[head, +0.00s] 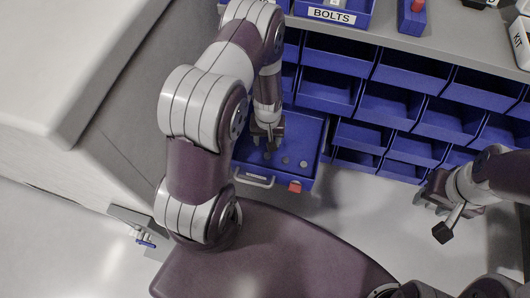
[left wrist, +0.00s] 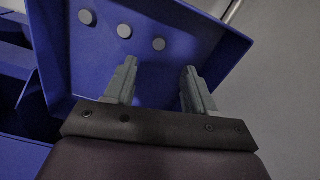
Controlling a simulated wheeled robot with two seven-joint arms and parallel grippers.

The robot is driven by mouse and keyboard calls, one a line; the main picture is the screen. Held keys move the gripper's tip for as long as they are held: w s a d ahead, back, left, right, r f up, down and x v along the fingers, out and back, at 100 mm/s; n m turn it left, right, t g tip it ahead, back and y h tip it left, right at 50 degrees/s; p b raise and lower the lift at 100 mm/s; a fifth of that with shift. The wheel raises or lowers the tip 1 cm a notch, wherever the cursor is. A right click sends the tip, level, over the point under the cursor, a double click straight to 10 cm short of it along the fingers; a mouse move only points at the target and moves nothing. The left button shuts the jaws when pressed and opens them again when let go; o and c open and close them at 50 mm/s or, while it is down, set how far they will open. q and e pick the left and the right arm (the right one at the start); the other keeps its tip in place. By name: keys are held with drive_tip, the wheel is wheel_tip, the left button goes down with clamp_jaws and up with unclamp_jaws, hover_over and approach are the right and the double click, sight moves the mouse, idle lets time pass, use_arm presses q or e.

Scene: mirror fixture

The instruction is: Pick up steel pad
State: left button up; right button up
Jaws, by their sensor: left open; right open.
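Several small round grey steel pads lie on the floor of an open blue drawer (head: 312,150). In the head view, one pad (head: 285,160) and another pad (head: 304,163) show to the right of my left gripper (head: 267,142). The left wrist view shows three pads in a slanting row: one (left wrist: 87,17), a middle one (left wrist: 124,31) and one (left wrist: 158,44) beyond the gap between my fingers (left wrist: 158,68). My left gripper is open and empty, over the drawer. My right gripper (head: 432,192) is open, away to the right, with nothing visible in it.
The drawer has a pale handle (head: 253,181) and a red block (head: 295,187) on its front. Rows of blue bins (head: 395,105) stand behind and right. A tray labelled BOLTS (head: 331,15) sits on the grey shelf above. Floor between drawer and right gripper is clear.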

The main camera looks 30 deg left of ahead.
use_arm(q)
drive_tip(key=b, duration=0.2)
hover_over(267, 155)
drive_tip(key=f, duration=0.5)
drive_tip(key=shift+s+d+f, duration=0.1)
drive_tip(key=shift+s+f, duration=0.05)
drive_tip(key=shift+s, duration=0.05)
drive_tip(key=f+b, duration=0.3)
drive_tip(key=f, duration=0.2)
drive_tip(key=shift+w+f, duration=0.2)
drive_tip(key=shift+r, duration=0.2)
drive_tip(key=shift+c, duration=0.3)
clamp_jaws()
use_arm(e)
wheel_tip(267, 155, down, 6)
